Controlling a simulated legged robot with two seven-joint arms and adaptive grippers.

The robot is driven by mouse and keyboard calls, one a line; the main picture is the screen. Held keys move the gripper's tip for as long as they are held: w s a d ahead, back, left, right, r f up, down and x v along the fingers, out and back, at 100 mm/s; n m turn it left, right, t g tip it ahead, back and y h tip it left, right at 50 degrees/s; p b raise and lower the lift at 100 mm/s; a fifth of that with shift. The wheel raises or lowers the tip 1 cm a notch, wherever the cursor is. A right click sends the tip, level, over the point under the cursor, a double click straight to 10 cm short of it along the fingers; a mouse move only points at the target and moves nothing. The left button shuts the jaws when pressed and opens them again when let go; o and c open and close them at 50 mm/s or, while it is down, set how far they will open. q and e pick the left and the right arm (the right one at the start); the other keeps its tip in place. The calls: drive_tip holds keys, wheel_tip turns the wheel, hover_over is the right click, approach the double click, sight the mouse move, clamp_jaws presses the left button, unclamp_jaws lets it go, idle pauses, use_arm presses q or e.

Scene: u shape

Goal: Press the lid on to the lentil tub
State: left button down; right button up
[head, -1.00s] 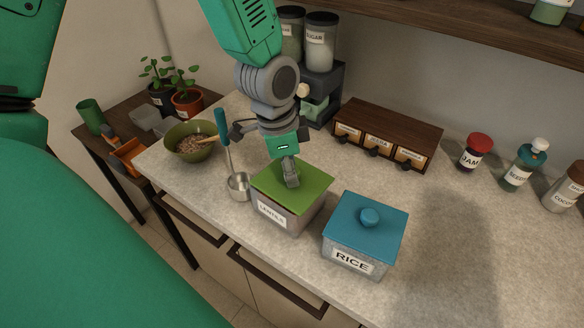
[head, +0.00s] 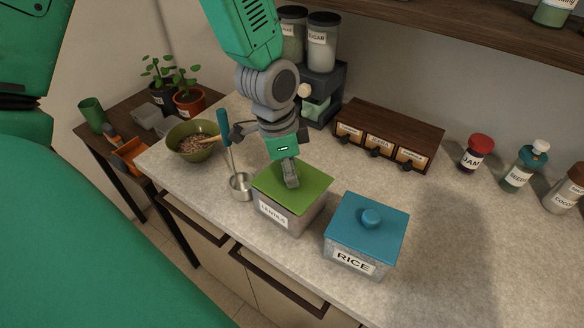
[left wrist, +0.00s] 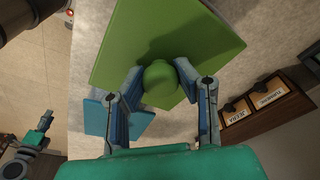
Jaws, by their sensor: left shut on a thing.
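The lentil tub (head: 290,217) is a grey, see-through square tub with a white label, standing on the counter. Its flat green lid (head: 312,190) lies over the tub's top, lined up with it; I cannot tell whether it is fully seated. My left gripper (head: 291,178) comes down from above and is shut on the lid's round green knob. In the left wrist view the knob (left wrist: 160,84) sits between the two fingers, with the green lid (left wrist: 150,30) beyond. A gripper-like shape at the lower left there, probably my right gripper (left wrist: 42,125), is too small to read.
The rice tub (head: 362,245) with a blue lid stands close on the right. A small drawer box (head: 395,128) is behind. The counter's right front is clear.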

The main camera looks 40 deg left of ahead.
use_arm(q)
drive_tip(key=shift+a, duration=0.15)
drive_tip(key=shift+a+f, duration=0.1)
drive_tip(key=shift+a, duration=0.05)
idle(0.5)
idle(0.3)
drive_tip(key=c, duration=0.7)
unclamp_jaws()
drive_tip(key=shift+p, duration=0.35)
wheel_tip(320, 180, up, 5)
drive_tip(key=p, duration=0.5)
drive_tip(key=shift+r, duration=1.05)
clamp_jaws()
